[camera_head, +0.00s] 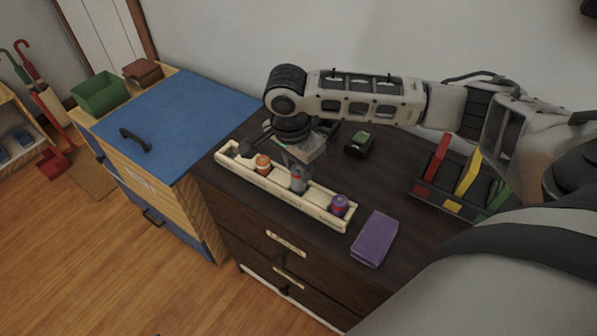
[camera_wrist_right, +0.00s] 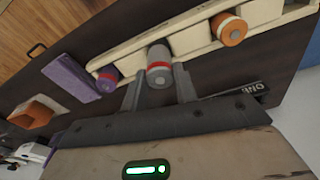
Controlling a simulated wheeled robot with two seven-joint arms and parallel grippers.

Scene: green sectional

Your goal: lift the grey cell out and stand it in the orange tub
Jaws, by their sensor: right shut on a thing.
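The grey cell (camera_head: 298,184) with a red band is in the middle of a long cream rack (camera_head: 268,186) on the dark dresser. My right gripper (camera_head: 295,163) reaches down over the rack and is shut on this cell. In the right wrist view the grey cell (camera_wrist_right: 159,68) is between the two fingers (camera_wrist_right: 159,92). I cannot tell whether its base still touches the rack floor. An orange open box, likely the orange tub (camera_wrist_right: 30,112), shows at the left of the wrist view; it does not show in the head view. My left gripper is not in view.
An orange cell (camera_head: 262,163) and a purple cell (camera_head: 339,205) stand in the same rack. A purple block (camera_head: 375,238) lies beside its right end. A small dark-green box (camera_head: 360,144) and a holder with coloured plates (camera_head: 455,196) are further back. A blue-topped cabinet (camera_head: 180,115) adjoins.

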